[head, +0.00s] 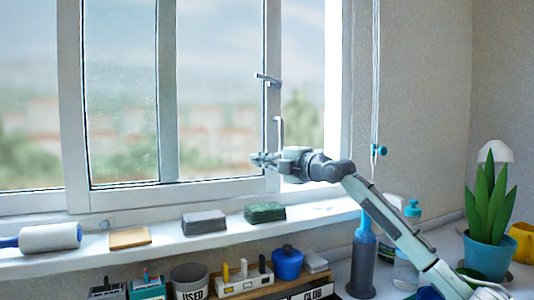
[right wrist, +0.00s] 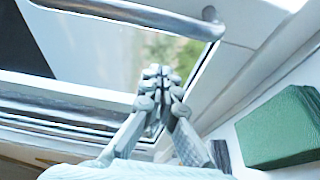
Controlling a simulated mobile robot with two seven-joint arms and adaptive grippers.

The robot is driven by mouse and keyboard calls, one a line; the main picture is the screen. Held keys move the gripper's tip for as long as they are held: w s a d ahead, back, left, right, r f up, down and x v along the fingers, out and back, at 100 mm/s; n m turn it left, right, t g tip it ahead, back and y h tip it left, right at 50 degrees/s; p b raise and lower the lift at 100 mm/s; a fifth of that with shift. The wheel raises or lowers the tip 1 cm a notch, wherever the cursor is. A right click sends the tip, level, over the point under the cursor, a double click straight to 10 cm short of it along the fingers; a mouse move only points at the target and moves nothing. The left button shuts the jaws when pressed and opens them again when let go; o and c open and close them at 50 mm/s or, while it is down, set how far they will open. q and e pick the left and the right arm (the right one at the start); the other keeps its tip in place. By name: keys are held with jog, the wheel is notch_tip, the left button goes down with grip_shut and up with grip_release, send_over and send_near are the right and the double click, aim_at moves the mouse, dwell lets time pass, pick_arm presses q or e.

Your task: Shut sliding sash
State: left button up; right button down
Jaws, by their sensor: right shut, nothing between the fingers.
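The sliding sash (head: 272,60) is a white-framed glass pane in the window. Its right upright stands apart from the white jamb (head: 333,80), with a gap open to the outside between them. A grey bar handle (head: 279,132) is on that upright; it also shows as a curved bar (right wrist: 150,18) at the top of the right wrist view. My right gripper (head: 256,160) is shut and empty, just below and left of the handle's lower end in the head view. Its closed fingers (right wrist: 157,75) point toward the sash frame; I cannot tell whether they touch it. My left gripper is not in view.
The sill holds a white roller (head: 50,238), a tan pad (head: 130,238), a grey pad (head: 204,222) and a green pad (head: 264,212). Below are a mug (head: 189,282) and a blue pot (head: 287,263). Bottles and a potted plant (head: 488,215) stand right.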

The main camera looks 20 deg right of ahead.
jog(key=shift+x, duration=1.25)
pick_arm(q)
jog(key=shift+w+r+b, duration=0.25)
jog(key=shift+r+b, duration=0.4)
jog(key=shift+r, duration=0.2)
pick_arm(e)
jog(key=d, duration=0.4)
jog(key=shift+d, duration=0.1)
